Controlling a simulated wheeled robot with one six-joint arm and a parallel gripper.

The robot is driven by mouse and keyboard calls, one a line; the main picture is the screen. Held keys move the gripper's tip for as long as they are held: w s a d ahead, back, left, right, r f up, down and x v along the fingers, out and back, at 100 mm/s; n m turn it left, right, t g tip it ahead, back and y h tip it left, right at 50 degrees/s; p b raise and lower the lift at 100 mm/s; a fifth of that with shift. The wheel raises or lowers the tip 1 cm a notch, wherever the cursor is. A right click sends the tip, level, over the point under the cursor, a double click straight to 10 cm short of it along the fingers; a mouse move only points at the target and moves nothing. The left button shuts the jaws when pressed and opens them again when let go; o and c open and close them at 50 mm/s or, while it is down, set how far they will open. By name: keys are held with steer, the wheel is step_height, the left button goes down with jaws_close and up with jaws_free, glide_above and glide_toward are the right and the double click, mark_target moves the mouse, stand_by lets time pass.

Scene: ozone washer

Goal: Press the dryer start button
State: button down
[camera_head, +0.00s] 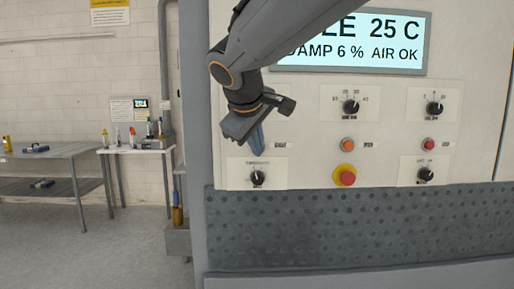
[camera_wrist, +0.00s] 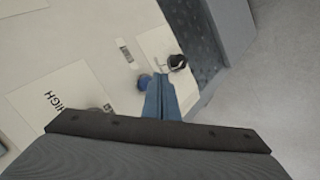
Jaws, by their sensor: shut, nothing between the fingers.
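My gripper (camera_head: 257,138) hangs at the left of the machine's control panel, its blue fingers shut and empty. In the wrist view the closed fingers (camera_wrist: 160,90) lie just beside a round blue button (camera_wrist: 144,82) and partly overlap its edge. I cannot tell whether they touch it. In the head view my gripper hides that button. The small label next to it (camera_head: 280,145) also shows in the wrist view (camera_wrist: 124,50) but is too small to read. An orange button (camera_head: 348,144) and a red button (camera_head: 428,144) sit farther right; I cannot read which is dryer start.
A black knob (camera_head: 257,177) sits below my fingers, with a red emergency stop on a yellow base (camera_head: 345,175) to its right. More knobs (camera_head: 351,106) and a display (camera_head: 410,45) are above. A dimpled grey metal strip (camera_head: 360,230) runs below. Tables (camera_head: 60,152) stand left.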

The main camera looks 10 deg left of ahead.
steer(key=shift+w, duration=0.2)
steer(key=shift+w+a, duration=0.1)
steer(key=shift+w, duration=0.15)
steer(key=shift+w+a, duration=0.1)
steer(key=shift+w, duration=0.35)
stand_by(1.0)
stand_by(0.4)
steer(key=shift+s+d, duration=0.2)
steer(key=shift+s, duration=0.7)
steer(key=shift+s, duration=0.1)
steer(key=shift+s+d+b, duration=0.2)
steer(key=shift+s, duration=0.55)
steer(key=shift+s+d+b, duration=0.2)
steer(key=shift+s, duration=0.6)
steer(key=shift+s+d+b, duration=0.2)
steer(key=shift+s, duration=0.55)
